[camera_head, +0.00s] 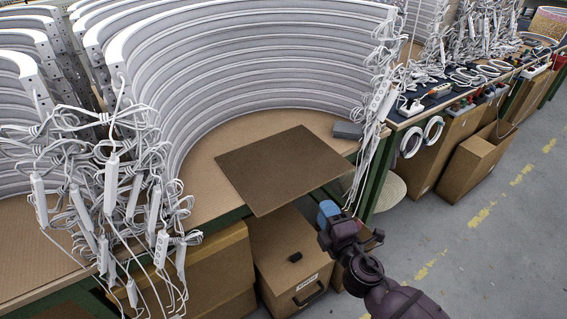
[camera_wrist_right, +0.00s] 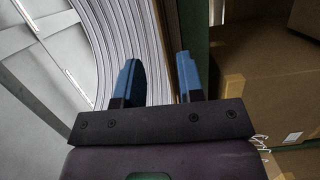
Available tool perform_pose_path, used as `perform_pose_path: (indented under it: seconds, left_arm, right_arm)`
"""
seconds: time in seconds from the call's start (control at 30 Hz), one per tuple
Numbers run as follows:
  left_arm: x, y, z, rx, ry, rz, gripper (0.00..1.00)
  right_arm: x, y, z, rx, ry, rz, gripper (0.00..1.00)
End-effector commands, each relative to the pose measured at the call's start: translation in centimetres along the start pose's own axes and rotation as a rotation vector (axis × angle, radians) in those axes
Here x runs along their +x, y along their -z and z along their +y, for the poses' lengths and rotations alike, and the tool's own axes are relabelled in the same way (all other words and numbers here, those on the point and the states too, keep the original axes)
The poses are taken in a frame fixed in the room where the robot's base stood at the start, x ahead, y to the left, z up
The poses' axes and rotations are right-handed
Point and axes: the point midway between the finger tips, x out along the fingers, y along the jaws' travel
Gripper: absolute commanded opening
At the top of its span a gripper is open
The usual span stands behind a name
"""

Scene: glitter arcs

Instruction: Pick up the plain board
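The plain board (camera_head: 283,168) is a flat brown square sheet. In the head view it lies on the wooden workbench (camera_head: 226,143), inside the curve of the white arcs, with its near corner jutting out past the front edge. My right gripper (camera_head: 329,211) is at the front of the bench, to the right of the board's near corner and apart from it. In the right wrist view its two blue fingers (camera_wrist_right: 160,80) stand apart with nothing held between them. I cannot make out the board in that view. My left gripper does not show.
Stacked white arcs (camera_head: 250,75) curve behind the board. Tangled white cables (camera_head: 110,200) hang at the left, more (camera_head: 375,105) at the right. A grey block (camera_head: 347,130) lies behind the board. Cardboard boxes (camera_head: 290,262) stand below. Grey floor (camera_head: 480,240) is open at the right.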

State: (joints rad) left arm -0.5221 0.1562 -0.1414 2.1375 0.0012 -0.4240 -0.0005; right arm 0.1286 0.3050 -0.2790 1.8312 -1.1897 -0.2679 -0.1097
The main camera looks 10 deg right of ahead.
Motion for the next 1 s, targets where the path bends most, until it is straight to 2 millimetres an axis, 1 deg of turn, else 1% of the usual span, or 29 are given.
perform_pose_path:
  seconds: [0.07, 0.17, 0.3, 0.43, 0.5, 0.67, 0.77, 1.0]
  left_arm:
    - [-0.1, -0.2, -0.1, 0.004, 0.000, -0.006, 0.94]
    - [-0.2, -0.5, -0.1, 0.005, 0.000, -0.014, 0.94]
    - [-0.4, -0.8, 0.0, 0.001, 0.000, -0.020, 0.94]
    - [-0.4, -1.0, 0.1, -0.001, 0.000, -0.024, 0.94]
    - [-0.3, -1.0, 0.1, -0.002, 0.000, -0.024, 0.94]
    - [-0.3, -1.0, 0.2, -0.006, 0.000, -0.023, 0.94]
    - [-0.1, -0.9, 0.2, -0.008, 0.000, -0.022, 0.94]
    - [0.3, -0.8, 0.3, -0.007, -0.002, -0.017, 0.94]
  right_arm:
    - [0.2, 0.1, 0.1, -0.028, -0.006, 0.004, 0.35]
    - [1.0, 0.1, 0.2, -0.038, -0.008, 0.008, 0.35]
    - [3.0, 0.1, 0.3, -0.039, -0.009, 0.008, 0.35]
    - [4.6, 0.1, 0.1, -0.037, -0.007, 0.007, 0.35]
    - [5.2, 0.1, 0.1, -0.036, -0.007, 0.007, 0.35]
    - [5.8, 0.1, 0.1, -0.034, -0.006, 0.007, 0.35]
    - [6.7, 0.2, 0.1, -0.035, -0.007, 0.007, 0.35]
    - [9.8, 0.2, -0.1, -0.035, -0.006, 0.007, 0.35]
